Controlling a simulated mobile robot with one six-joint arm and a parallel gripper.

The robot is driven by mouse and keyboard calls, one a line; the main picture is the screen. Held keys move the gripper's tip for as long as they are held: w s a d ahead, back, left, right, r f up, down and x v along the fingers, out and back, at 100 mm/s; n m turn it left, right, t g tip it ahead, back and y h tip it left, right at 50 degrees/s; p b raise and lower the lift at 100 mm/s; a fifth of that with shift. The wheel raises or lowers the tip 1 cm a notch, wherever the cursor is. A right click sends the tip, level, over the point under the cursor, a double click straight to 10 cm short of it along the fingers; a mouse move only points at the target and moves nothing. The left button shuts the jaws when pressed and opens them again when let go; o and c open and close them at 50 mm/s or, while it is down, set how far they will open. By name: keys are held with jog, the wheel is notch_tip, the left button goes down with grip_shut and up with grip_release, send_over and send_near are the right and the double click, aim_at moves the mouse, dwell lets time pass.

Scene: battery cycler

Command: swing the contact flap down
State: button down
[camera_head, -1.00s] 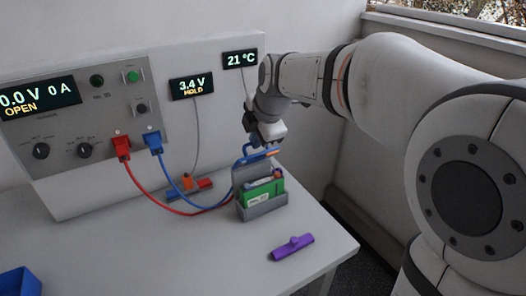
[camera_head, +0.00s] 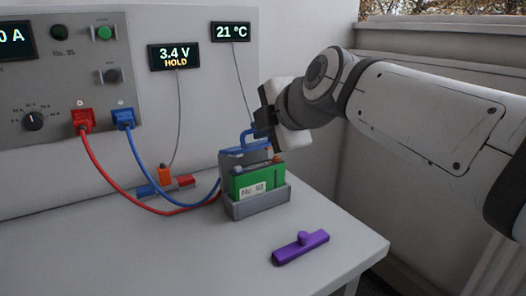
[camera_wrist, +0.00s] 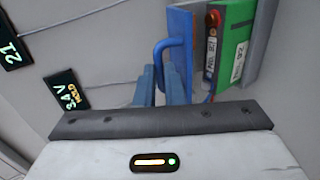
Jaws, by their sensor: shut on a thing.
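A green battery (camera_head: 250,184) with a white label stands upright in the cradle. My gripper (camera_head: 262,130) reaches in from the upper right and is shut on the blue handle. In the wrist view the handle (camera_wrist: 172,46) runs between the fingers (camera_wrist: 160,85), and the battery (camera_wrist: 232,45) shows beyond. The fingertips are small and partly hidden in the head view.
Red (camera_head: 100,170) and blue (camera_head: 140,170) cables run from the panel to the cradle's left side. A purple piece (camera_head: 300,248) lies on the table in front. A red-blue holder with an orange plug (camera_head: 165,176) is behind left. The front left table is clear.

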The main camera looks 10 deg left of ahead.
aim_at(262, 146)
jog(key=f+b, duration=0.1)
jog(key=b, duration=0.3)
jog(key=s+d+f+t+b, duration=0.1)
jog(key=f+b, duration=0.1)
jog(key=b, duration=0.2)
jog(key=shift+d+y, duration=0.1)
jog(key=shift+y, duration=0.3)
jog(key=shift+f+b, duration=0.25)
jog(key=shift+b, duration=0.3)
jog(key=shift+f, duration=0.15)
jog(key=c, duration=1.8)
grip_release()
jog(key=shift+s, duration=0.15)
jog(key=shift+r, duration=0.45)
notch_tip(262, 146, up, 10)
jog(key=p, duration=0.4)
jog(key=shift+f+p, duration=0.15)
jog(key=shift+p, duration=0.2)
